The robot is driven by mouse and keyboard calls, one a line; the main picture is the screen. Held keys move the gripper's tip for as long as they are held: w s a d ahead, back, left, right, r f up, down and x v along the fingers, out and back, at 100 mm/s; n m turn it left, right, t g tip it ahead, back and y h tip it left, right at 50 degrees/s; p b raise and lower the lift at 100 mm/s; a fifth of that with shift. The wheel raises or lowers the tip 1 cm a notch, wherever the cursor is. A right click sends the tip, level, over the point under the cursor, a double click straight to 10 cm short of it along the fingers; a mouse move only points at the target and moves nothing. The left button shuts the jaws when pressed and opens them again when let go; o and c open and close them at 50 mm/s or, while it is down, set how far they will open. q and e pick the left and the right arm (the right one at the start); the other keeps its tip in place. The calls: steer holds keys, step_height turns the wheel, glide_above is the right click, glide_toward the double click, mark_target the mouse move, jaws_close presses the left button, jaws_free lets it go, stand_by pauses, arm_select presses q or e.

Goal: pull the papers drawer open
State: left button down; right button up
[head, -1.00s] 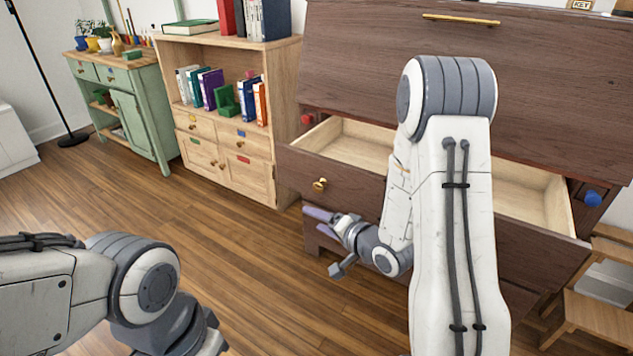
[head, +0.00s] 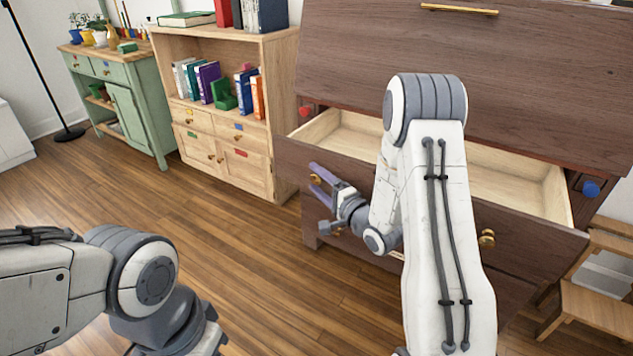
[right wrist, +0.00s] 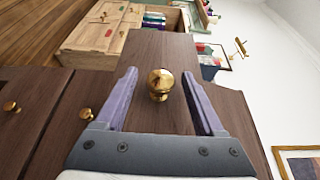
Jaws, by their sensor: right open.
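A dark wood cabinet (head: 470,50) has a wide upper drawer (head: 365,175) standing well open, with a pale, empty-looking interior. No label for papers can be read on it. Its left brass knob (head: 316,179) also shows in the right wrist view (right wrist: 160,82). My right gripper (head: 313,178) is open, with its purple fingers on either side of that knob. In the right wrist view a gap shows between the knob and each finger. The drawer's right knob (head: 487,238) is free. My right arm hides the drawer's middle. My left gripper is out of view.
A light wood bookcase (head: 235,140) stands left of the cabinet, with a green cabinet (head: 135,115) farther left. A wooden step stool (head: 595,310) is at the right. The wood floor (head: 240,255) in front is clear.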

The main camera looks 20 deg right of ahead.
steer(key=shift+w+a, duration=0.1)
steer(key=shift+w, duration=0.3)
jaws_close()
stand_by(1.2)
